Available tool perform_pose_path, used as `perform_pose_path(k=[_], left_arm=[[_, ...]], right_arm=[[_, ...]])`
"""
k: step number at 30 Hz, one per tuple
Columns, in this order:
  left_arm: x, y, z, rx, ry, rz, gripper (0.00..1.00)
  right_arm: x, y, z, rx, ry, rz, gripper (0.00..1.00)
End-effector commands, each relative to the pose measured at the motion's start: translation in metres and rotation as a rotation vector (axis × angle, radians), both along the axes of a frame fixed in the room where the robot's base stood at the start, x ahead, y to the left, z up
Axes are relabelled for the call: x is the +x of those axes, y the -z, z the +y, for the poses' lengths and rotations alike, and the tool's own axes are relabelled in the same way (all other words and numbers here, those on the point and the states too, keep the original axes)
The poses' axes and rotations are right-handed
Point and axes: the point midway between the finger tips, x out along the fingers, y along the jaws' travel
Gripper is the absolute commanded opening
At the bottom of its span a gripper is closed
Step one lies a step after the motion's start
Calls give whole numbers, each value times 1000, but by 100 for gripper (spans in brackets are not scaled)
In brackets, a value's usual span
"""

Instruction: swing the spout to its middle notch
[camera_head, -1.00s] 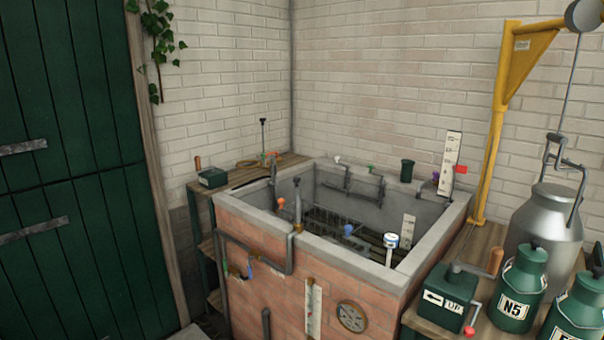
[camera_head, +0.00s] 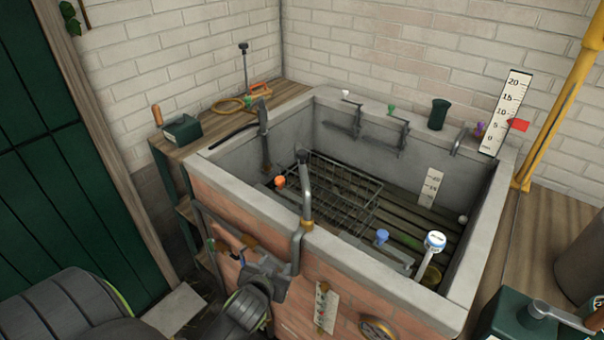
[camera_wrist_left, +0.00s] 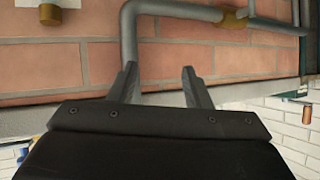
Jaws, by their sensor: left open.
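A grey upright pipe with a dark top (camera_head: 304,185), which looks like the spout, rises at the near rim of the stone trough (camera_head: 250,205). I cannot make out its notches. My left gripper (camera_head: 262,264) is open and empty in front of the trough's brick front, low and left of this pipe. In the left wrist view its two fingers (camera_wrist_left: 160,72) are apart, with brick behind them. A grey bent pipe (camera_wrist_left: 128,35) on the brick front passes close to the left finger; I cannot tell whether they touch. My right gripper is not in view.
A wire rack (camera_head: 335,190) lies inside. A green box (camera_head: 183,130) sits on the left shelf. A green can (camera_head: 520,318) is at front right.

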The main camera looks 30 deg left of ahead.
Motion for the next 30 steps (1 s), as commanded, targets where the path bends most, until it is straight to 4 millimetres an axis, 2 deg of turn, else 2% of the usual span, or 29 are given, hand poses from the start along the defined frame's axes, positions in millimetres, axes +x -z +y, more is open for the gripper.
perform_pose_path(k=[1, 5, 6, 9, 12, 17, 30], left_arm=[[2, -32, 0, 4, -9, -49, 45], [8, -103, -1, 11, -29, -189, 45], [12, -127, -2, 14, -31, -253, 45], [19, -181, -6, 20, -27, -412, 45], [21, -211, -8, 21, -20, -504, 45], [31, -222, -7, 22, -15, -538, 45], [107, -222, 18, 24, -16, -535, 45]], right_arm=[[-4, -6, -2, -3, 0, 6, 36], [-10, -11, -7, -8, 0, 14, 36], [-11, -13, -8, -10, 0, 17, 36], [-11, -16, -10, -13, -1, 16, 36], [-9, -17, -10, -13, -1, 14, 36], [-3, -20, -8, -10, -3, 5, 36], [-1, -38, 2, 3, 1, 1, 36]])
